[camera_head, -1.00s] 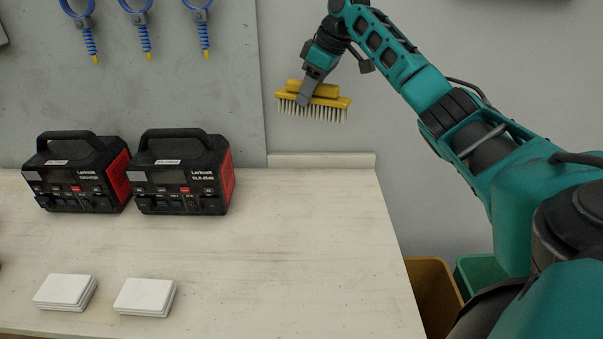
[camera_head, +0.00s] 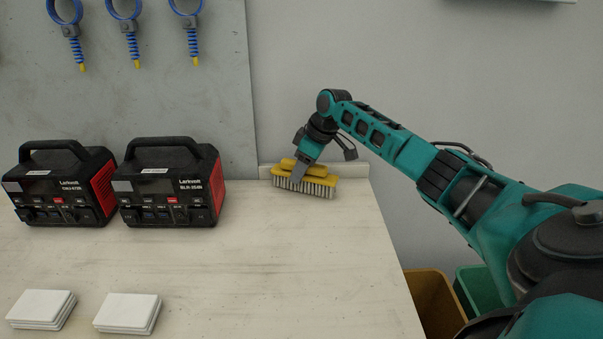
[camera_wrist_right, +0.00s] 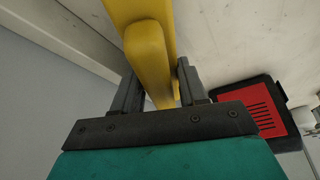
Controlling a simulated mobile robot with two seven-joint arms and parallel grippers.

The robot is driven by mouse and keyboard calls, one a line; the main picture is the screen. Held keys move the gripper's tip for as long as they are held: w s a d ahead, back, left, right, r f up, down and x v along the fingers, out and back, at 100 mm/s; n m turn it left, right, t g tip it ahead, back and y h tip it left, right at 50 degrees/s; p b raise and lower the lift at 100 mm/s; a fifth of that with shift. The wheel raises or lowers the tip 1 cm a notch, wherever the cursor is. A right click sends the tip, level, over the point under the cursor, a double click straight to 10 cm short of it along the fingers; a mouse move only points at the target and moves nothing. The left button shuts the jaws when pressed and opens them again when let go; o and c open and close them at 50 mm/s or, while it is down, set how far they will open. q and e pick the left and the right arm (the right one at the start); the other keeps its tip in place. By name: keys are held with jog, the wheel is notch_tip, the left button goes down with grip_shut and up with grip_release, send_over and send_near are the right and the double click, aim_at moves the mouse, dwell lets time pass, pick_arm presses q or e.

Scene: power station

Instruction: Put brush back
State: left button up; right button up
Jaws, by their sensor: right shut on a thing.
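A yellow brush (camera_head: 318,181) with pale bristles pointing down is at the back right corner of the workbench in the head view, in front of the low back ledge. I cannot tell whether its bristles touch the bench top. My right gripper (camera_head: 299,171) is shut on the brush's yellow handle. In the right wrist view the brush (camera_wrist_right: 148,45) runs up between the two dark fingers of my right gripper (camera_wrist_right: 162,90). My left gripper is not in view.
Two black and red power stations (camera_head: 62,185) (camera_head: 172,183) stand on the workbench (camera_head: 270,270) left of the brush. White stacked plates (camera_head: 128,312) lie near the front. Blue ring tools (camera_head: 124,30) hang on the wall panel. Yellow and green bins (camera_head: 433,300) stand right of the bench. The bench's middle is clear.

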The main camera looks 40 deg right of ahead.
jog(key=shift+f, duration=0.3)
jog(key=o, duration=0.9)
jog(key=shift+r, duration=0.15)
jog(key=p+v, duration=0.2)
jog(key=v, duration=0.8)
jog(key=shift+s+r, duration=0.1)
jog(key=shift+r, duration=0.2)
jog(key=shift+s+d+r, duration=0.15)
jog(key=shift+s+r, duration=0.1)
jog(key=shift+r, duration=0.3)
